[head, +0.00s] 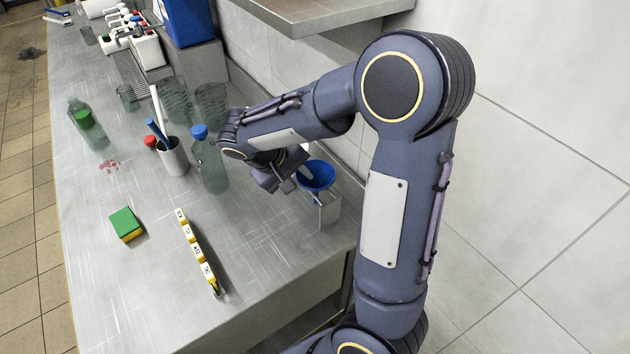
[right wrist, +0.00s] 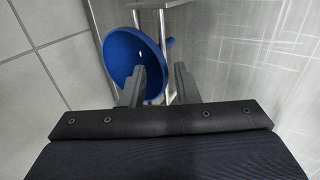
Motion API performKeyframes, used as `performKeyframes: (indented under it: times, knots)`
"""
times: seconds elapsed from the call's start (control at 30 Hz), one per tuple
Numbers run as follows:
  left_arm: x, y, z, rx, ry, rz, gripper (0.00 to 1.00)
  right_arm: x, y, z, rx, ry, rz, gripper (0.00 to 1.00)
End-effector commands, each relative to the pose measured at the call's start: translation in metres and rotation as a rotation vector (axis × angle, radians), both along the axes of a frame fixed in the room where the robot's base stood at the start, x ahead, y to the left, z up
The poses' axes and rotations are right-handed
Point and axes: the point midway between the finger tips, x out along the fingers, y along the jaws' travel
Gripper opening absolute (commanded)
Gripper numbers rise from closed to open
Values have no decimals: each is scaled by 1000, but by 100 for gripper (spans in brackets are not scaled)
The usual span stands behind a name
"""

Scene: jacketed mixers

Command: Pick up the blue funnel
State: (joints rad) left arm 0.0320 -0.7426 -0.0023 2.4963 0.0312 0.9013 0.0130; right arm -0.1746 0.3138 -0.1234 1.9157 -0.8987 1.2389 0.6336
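The blue funnel (head: 318,176) sits wide side up in a small metal stand (head: 326,213) near the right edge of the steel counter. My right gripper (head: 294,174) is at the funnel's left side, close to its rim. Whether either touches the funnel I cannot tell. My left gripper is not in view.
A blue-capped bottle (head: 209,165) and a cup with tools (head: 173,158) stand left of my right gripper. A sponge (head: 126,224) and a row of yellow labelled blocks (head: 197,246) lie nearer. The wall (head: 520,200) is close on the right. The front counter is mostly clear.

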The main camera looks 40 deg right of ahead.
Motion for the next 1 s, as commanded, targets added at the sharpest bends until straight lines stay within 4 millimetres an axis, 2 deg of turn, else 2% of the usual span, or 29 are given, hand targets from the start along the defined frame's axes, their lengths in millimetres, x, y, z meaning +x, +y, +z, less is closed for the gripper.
performKeyframes:
  times: [0.13,0.4,0.6,1.0]
  knots:
    - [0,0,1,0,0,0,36,-1,-8,-14,0,1,0,28]
    - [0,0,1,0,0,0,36,-1,-9,-16,1,0,1,27]
    - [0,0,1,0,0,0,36,-1,-9,-16,1,0,1,0]
    - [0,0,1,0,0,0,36,0,-9,-14,1,-3,2,0]
